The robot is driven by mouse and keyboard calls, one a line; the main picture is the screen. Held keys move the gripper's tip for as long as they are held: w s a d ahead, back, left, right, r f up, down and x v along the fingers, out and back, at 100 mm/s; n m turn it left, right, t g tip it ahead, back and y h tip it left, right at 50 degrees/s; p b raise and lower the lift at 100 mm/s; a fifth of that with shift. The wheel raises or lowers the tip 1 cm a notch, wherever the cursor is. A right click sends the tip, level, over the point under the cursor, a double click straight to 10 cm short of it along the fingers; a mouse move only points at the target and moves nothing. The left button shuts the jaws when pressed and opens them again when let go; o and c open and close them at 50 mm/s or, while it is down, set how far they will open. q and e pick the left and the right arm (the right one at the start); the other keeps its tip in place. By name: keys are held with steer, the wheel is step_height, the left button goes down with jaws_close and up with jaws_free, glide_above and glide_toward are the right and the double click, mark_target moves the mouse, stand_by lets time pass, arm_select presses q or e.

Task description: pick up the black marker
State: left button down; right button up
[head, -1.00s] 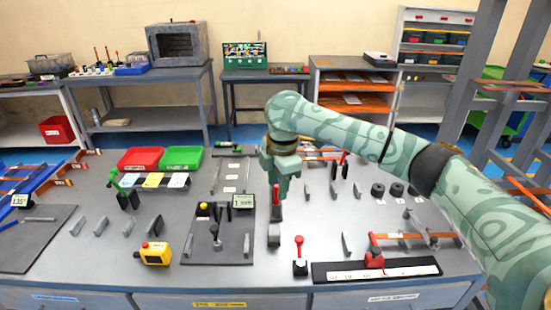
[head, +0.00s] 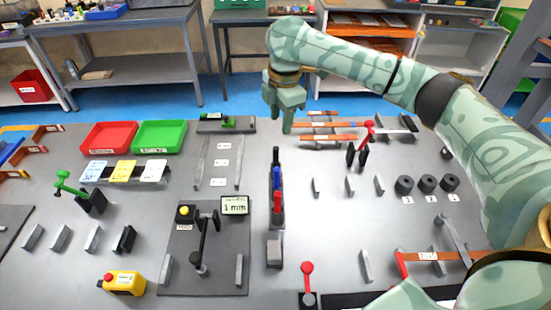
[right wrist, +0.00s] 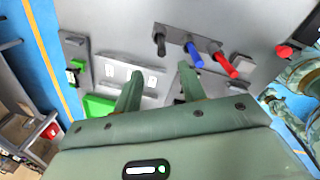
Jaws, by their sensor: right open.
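The black marker (head: 276,156) stands upright at the back end of a narrow dark rack (head: 277,222), in line with a blue marker (head: 277,178) and a red marker (head: 277,203). In the right wrist view the black marker (right wrist: 160,43) is left of the blue (right wrist: 194,54) and red (right wrist: 225,65) ones. My right gripper (head: 287,124) is open and empty, above the table and behind the black marker in the head view. In the right wrist view its two fingers (right wrist: 161,75) are apart, and the black marker shows beyond them, untouched. My left gripper is not seen.
A grey block (head: 274,253) stands in front of the rack. The bending plate (head: 180,270) and a small display (head: 235,205) are to its left. Copper bars (head: 325,137) lie behind right, and black rollers (head: 427,184) stand right. Red (head: 108,137) and green (head: 160,136) trays are back left.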

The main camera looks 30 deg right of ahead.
mark_target(277, 148)
steer(key=f+b, duration=0.1)
steer(key=f, duration=0.1)
steer(key=f+b, duration=0.1)
steer(key=f, duration=0.2)
steer(key=w+f, duration=0.1)
steer(key=f, duration=0.2)
steer(key=shift+b, duration=0.4)
steer(key=shift+s+a+f, duration=0.1)
steer(key=shift+f, duration=0.2)
steer(key=f+b, duration=0.2)
steer(key=f, duration=0.1)
steer(key=f+b, duration=0.1)
steer(key=f, duration=0.1)
steer(key=shift+w+a, duration=0.25)
steer(key=shift+r, duration=0.15)
steer(key=shift+c, duration=0.9)
jaws_close()
